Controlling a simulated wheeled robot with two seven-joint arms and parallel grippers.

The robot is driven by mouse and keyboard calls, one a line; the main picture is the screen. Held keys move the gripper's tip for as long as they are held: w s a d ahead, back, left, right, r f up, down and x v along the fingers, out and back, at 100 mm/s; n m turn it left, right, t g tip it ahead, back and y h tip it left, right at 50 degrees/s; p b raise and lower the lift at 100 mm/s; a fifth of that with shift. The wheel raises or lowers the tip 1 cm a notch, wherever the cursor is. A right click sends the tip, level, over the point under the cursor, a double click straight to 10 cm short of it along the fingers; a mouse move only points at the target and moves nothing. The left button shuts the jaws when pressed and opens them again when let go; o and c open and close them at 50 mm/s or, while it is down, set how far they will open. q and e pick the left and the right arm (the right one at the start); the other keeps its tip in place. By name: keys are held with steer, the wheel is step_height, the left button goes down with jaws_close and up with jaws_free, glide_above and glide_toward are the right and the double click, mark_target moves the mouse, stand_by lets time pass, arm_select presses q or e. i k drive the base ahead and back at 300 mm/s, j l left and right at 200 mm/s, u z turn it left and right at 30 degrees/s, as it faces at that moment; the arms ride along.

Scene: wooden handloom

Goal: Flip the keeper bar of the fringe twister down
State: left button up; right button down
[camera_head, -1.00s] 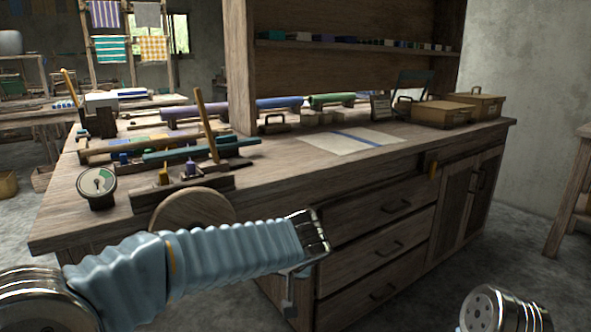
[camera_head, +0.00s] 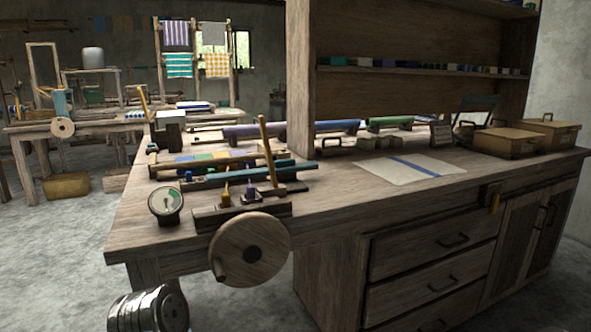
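What looks like the fringe twister stands on the near left part of the workbench (camera_head: 330,208). It has a round wooden disc (camera_head: 238,240) with a dark hub and a small crank knob at its front. Behind the disc is a low wooden block (camera_head: 208,219) with a yellow clip (camera_head: 225,196) and a dark blue clip (camera_head: 250,191). A wooden stick (camera_head: 265,146) stands up, slightly tilted, behind the clips. I cannot tell for certain which piece is the keeper bar. Neither of my grippers is in view; only a metal part of my arm shows at the lower left.
A round dial gauge (camera_head: 166,203) stands left of the twister. A teal bar (camera_head: 233,175) lies behind it. A cloth with a blue stripe (camera_head: 411,168) lies flat to the right, with bare benchtop between. Drawers (camera_head: 432,250) are below. Open floor lies at left.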

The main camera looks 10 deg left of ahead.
mark_target(262, 124)
steer(key=l, duration=0.75)
steer(key=i+l+u, duration=0.15)
steer(key=l, duration=0.65)
